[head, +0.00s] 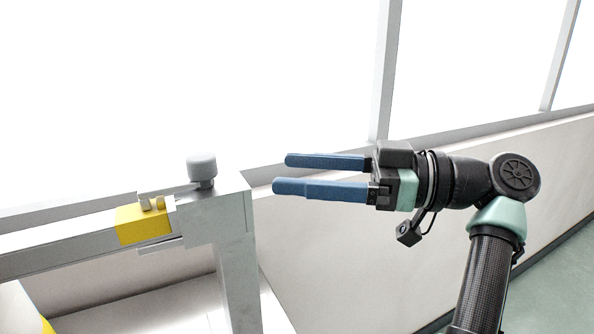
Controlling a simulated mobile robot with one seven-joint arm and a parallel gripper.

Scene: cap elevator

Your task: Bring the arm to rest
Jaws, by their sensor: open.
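My gripper (279,174) has two long blue fingers that point left, with a clear gap between them. It is open and nothing is between the fingers. It hangs in the air to the right of a grey metal frame (237,240), apart from it. My arm rises from the lower right and bends at the elbow-like joint toward the gripper. The lower part of the arm is cut off by the picture's bottom edge.
A low pale wall (350,235) with bright windows runs behind. Green floor (560,275) shows clear at the lower right.

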